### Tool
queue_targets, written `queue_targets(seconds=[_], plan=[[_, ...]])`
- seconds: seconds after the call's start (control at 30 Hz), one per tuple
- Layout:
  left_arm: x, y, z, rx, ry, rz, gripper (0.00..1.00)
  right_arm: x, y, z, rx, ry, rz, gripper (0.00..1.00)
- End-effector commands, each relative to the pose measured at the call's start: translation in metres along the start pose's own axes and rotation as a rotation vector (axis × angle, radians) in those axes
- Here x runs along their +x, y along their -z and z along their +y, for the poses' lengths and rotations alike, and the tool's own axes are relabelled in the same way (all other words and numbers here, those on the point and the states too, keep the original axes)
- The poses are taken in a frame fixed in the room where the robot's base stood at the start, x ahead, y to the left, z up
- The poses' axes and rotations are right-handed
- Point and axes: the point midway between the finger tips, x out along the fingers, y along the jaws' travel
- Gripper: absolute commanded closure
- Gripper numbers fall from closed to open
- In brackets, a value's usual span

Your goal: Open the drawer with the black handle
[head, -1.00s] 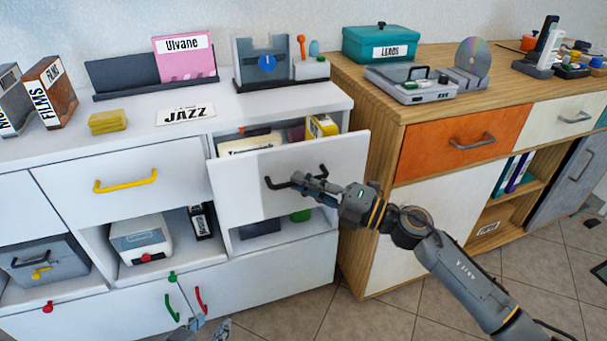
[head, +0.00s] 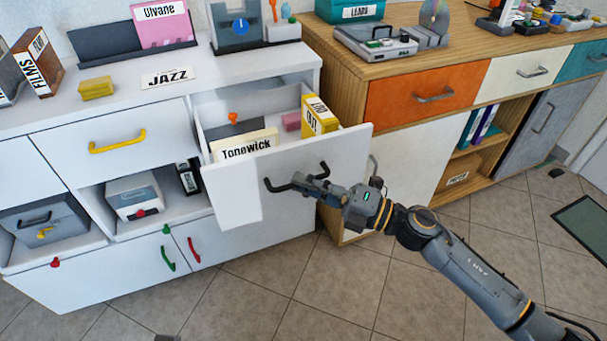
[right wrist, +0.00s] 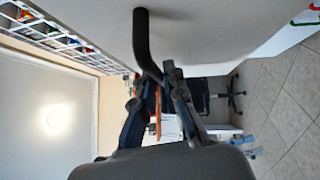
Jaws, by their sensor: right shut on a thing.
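The white drawer (head: 236,190) with the black handle (head: 283,184) stands pulled well out of the white cabinet. Inside it I see a cream case marked Tonewick (head: 249,146), a yellow box (head: 320,115), a pink item and an orange item. My right gripper (head: 312,184) is shut on the black handle, at the drawer's front. In the right wrist view the handle (right wrist: 142,40) runs down to between the fingers, which hide its lower part. My left gripper is not in view in the head picture.
A drawer with a yellow handle (head: 117,142) is closed at left. A wooden cabinet (head: 348,101) with an orange drawer (head: 425,91) stands close on the right. Open tiled floor (head: 330,290) lies in front. A dark mat (head: 590,225) lies at far right.

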Motion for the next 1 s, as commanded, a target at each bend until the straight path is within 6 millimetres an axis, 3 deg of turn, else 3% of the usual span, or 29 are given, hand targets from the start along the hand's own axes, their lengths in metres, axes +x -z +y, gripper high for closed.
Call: queue_targets(seconds=[0.6,0.63,0.73,1.0], plan=[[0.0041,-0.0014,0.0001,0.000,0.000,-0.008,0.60,-0.0037,0.0037,0.0000,0.000,0.001,0.000,1.00],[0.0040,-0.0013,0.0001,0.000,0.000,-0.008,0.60,-0.0037,0.0037,0.0000,0.000,0.001,0.000,0.83],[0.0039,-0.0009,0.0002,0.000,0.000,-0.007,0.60,-0.0036,0.0036,0.0002,0.000,0.001,0.000,0.66],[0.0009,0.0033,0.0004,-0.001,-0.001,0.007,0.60,-0.0038,0.0033,0.0007,0.000,0.000,0.000,0.66]])
